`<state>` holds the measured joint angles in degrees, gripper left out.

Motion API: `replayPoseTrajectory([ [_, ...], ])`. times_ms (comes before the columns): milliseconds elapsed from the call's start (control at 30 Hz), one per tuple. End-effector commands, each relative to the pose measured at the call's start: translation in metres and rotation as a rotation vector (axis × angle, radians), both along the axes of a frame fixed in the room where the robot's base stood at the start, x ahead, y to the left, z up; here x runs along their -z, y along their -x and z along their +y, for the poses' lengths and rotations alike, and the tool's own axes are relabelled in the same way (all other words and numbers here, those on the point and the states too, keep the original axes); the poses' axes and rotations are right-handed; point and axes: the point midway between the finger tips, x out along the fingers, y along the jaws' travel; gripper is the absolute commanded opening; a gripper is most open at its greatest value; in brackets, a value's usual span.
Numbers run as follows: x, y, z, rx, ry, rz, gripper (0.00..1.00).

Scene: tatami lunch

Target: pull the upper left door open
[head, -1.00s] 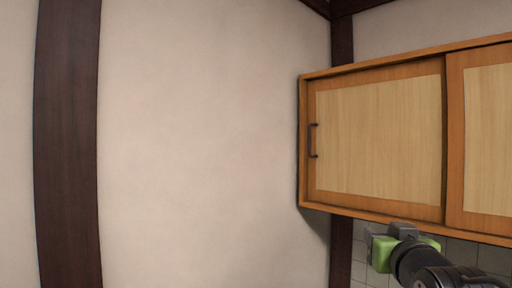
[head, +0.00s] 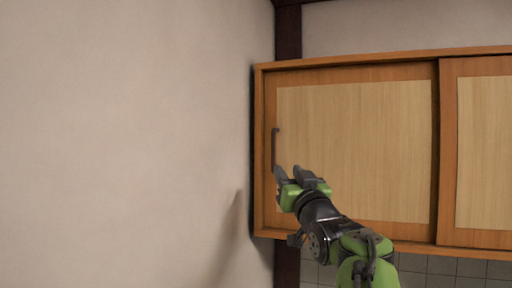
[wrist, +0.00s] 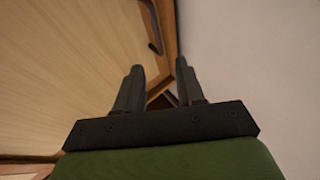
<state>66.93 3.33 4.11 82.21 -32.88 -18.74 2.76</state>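The upper left door (head: 360,140) is a pale wood panel in an orange-brown frame, on the left side of a wall cabinet. It appears shut. Its dark bar handle (head: 274,148) is upright near the door's left edge. In the wrist view the handle (wrist: 154,32) shows beyond the fingertips, near the top. My gripper (head: 288,171) is in front of the door's lower left part, just below and right of the handle in the head view. Its two fingers (wrist: 159,67) are apart with nothing between them. I see no contact with the handle.
A second door (head: 484,150) fills the cabinet's right part. A plain pale wall (head: 120,140) stands close on the left, near the handle side. A dark post (head: 288,35) stands in the corner, and grey tiles (head: 440,266) lie below the cabinet.

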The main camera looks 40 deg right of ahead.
Motion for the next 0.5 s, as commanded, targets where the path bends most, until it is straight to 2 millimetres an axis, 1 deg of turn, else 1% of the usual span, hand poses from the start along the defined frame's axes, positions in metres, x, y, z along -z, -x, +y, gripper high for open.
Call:
replayPoseTrajectory([
  [167,-0.018,-0.030,-0.015,-0.007,-0.003,0.000,0.38],
  [400,-0.044,-0.080,-0.042,-0.006,-0.004,0.001,0.38],
  [500,-0.053,-0.098,-0.053,-0.005,-0.003,0.002,0.38],
])
